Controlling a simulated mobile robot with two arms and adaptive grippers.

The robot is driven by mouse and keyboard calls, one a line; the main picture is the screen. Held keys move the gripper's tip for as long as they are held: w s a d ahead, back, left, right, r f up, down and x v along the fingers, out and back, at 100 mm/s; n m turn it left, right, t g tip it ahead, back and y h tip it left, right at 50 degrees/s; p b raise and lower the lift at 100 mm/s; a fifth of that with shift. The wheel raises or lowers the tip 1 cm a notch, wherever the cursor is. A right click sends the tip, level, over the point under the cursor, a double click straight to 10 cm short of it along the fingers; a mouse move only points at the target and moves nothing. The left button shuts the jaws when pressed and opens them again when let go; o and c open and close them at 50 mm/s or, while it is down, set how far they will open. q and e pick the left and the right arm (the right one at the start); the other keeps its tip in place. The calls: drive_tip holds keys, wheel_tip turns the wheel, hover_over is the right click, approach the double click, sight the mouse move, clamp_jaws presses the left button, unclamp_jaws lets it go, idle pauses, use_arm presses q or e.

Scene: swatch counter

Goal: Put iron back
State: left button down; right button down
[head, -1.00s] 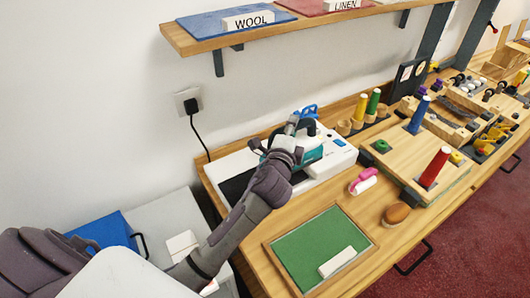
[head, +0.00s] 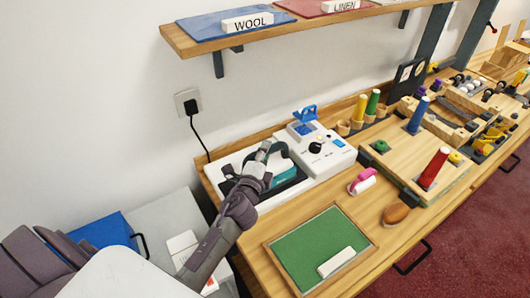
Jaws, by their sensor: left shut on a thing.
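The iron (head: 283,174), teal with a dark handle, is at the dark plate (head: 231,185) on the left part of the white station (head: 220,167). My left gripper (head: 262,158) is shut on its handle. My arm and gripper hide part of the iron and plate, so I cannot tell whether the iron's sole touches the plate. The station's right part (head: 341,157) carries a dark knob, an orange light and a blue clip-like part. My right gripper is not in view.
A green board (head: 305,247) with a white block (head: 337,262) lies in front. A pink-handled brush (head: 362,182) and a brown oval object (head: 396,213) lie to the right. Spool racks stand further right. A shelf (head: 215,42) with WOOL and LINEN blocks hangs above.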

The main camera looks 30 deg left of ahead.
use_arm(q)
drive_tip(key=shift+r, duration=0.1)
drive_tip(key=c, duration=1.3)
unclamp_jaws()
drive_tip(key=shift+f, duration=0.2)
drive_tip(key=o, duration=0.4)
drive_tip(key=shift+s, duration=0.1)
drive_tip(key=shift+r, duration=0.2)
drive_tip(key=shift+s+d+r+b, duration=0.1)
drive_tip(key=shift+s+d+b, duration=0.35)
drive_tip(key=shift+s, duration=1.5)
drive_tip(key=shift+s+d+f+b, duration=0.1)
drive_tip(key=shift+s+d+b, duration=0.35)
drive_tip(key=shift+s, duration=1.55)
drive_tip(key=shift+s+d+r+b, duration=0.1)
drive_tip(key=shift+s+d+b, duration=0.35)
drive_tip(key=shift+s, duration=1.5)
drive_tip(key=shift+a, duration=0.2)
